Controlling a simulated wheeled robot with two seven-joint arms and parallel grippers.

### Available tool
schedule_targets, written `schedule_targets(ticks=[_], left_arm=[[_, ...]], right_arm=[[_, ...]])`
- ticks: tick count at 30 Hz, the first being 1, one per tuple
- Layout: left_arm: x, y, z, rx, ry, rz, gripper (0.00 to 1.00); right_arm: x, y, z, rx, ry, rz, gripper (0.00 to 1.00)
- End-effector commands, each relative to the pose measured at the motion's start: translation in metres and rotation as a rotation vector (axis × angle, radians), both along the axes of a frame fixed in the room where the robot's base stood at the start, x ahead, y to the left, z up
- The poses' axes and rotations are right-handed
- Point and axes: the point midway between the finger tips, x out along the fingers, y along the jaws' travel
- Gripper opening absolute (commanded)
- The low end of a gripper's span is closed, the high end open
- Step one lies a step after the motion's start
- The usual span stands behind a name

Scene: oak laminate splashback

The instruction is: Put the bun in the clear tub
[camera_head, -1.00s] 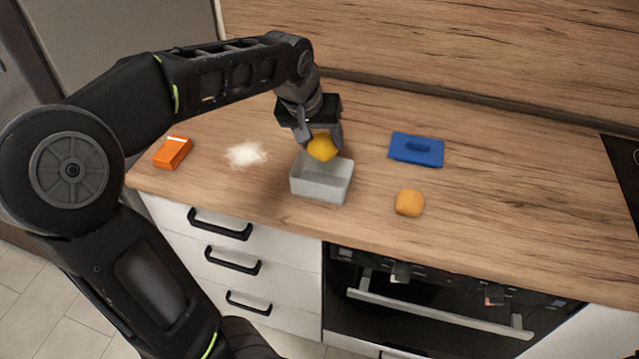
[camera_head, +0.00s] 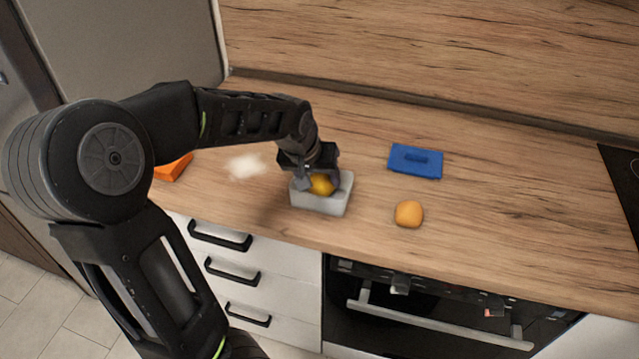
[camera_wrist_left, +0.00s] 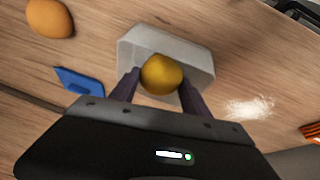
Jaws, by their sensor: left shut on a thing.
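The bun (camera_head: 408,214), round and golden-brown, sits on the counter right of the tub; it also shows at the top left of the left wrist view (camera_wrist_left: 49,18). The clear tub (camera_head: 322,207) looks pale grey and open-topped, near the counter's front edge; it also shows in the left wrist view (camera_wrist_left: 199,58). My left gripper (camera_head: 320,183) points down at the tub's opening, shut on a yellow lemon-like fruit (camera_wrist_left: 161,74). The fruit is at or inside the tub's mouth; I cannot tell whether it touches the bottom. My right gripper is not in view.
A blue lid-like piece with a handle (camera_head: 415,161) lies behind the bun. A white powdery patch (camera_head: 246,166) is left of the tub. An orange box (camera_head: 173,168) is partly hidden by my arm. The counter right of the bun is clear up to a dark hob (camera_head: 624,180).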

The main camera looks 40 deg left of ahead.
Motion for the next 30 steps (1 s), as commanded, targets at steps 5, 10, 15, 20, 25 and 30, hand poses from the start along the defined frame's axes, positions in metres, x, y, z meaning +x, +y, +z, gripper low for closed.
schedule_targets(ticks=[5,10,15,20,25,30], left_arm=[[0.0,0.0,-0.021,0.0,0.001,0.0,0.15],[0.0,0.0,-0.022,0.0,0.0,0.0,0.15],[0.0,0.0,-0.025,0.0,0.0,0.0,0.15],[0.0,0.0,-0.025,0.0,0.001,-0.001,0.64],[0.0,0.0,-0.025,0.0,0.001,0.0,0.64],[0.0,0.0,-0.021,0.0,0.0,0.0,0.64]], right_arm=[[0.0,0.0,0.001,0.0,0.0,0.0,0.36],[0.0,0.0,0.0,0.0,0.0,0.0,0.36],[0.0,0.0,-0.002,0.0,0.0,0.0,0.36],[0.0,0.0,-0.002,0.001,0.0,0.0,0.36],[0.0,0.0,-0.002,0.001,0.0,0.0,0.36],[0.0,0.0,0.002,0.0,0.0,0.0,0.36]])
